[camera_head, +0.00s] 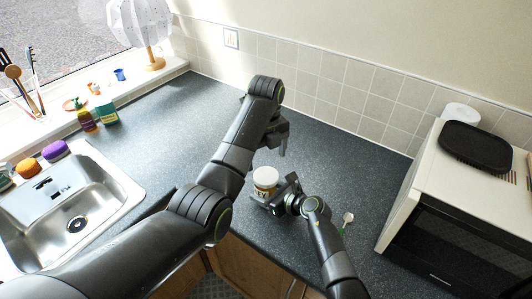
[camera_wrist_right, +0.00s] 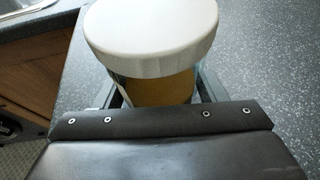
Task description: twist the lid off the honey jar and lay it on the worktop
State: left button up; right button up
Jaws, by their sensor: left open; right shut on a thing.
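The honey jar (camera_head: 264,188) stands upright on the dark worktop (camera_head: 180,120), with its white lid (camera_head: 265,175) on top. In the right wrist view the lid (camera_wrist_right: 150,35) sits on the jar, and amber honey shows through the jar's side (camera_wrist_right: 160,88). My right gripper (camera_head: 274,197) is shut on the jar's body, below the lid. My left gripper (camera_head: 282,150) is open and empty, above and behind the jar, apart from the lid. Its fingers are partly hidden by the wrist.
A white microwave (camera_head: 402,200) with a black item (camera_head: 476,146) on top stands at right. Worktop left of my left arm is clear.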

aim_at(266, 175)
pick_arm(q)
notch_tip(266, 175, down, 8)
jog(key=shift+r, duration=0.2)
jog(key=shift+c, duration=0.4)
